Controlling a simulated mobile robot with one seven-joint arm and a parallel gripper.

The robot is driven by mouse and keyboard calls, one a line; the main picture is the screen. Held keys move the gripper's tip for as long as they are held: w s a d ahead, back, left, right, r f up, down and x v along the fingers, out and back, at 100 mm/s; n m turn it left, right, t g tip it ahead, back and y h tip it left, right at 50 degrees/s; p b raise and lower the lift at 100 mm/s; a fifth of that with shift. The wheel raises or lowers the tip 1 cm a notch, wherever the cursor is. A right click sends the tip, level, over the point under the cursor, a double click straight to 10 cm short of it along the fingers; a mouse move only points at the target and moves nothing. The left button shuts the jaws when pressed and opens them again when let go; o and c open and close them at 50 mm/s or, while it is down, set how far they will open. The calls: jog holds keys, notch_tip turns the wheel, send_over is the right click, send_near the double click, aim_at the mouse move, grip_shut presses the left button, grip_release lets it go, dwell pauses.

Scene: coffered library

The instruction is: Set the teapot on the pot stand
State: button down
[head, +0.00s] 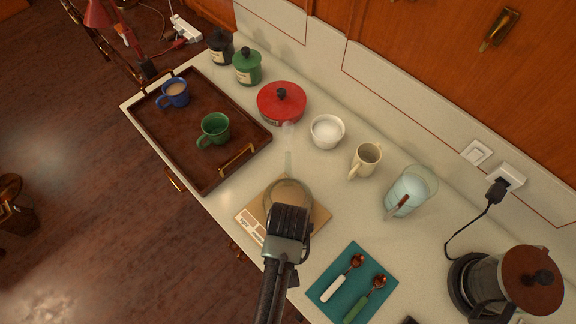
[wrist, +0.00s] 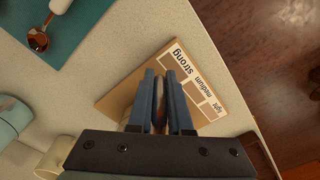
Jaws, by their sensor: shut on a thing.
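The teapot appears to be a clear glass vessel (head: 285,190) with a thin spout pointing towards the red lid. My gripper (head: 289,212) is shut at its near side, on what looks like its handle. In the wrist view the fingers (wrist: 161,75) close around a pale, narrow part, and the pot body is hidden.
A red-lidded pot (head: 281,100), white bowl (head: 327,131), cream mug (head: 366,160) and pale-blue jug (head: 407,195) line the back. A brown tray (head: 180,135) with two mugs is left. A teal mat (head: 340,290) with spoons and a kettle (head: 510,280) are right.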

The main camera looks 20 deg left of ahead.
jog(key=shift+f, duration=0.5)
jog(key=shift+s+f, duration=0.15)
dwell(1.1)
jog(key=c, duration=0.8)
grip_release()
jog(key=shift+o, duration=0.2)
notch_tip(320, 180, up, 13)
jog(key=shift+d+b, duration=0.1)
jog(key=shift+b, duration=0.25)
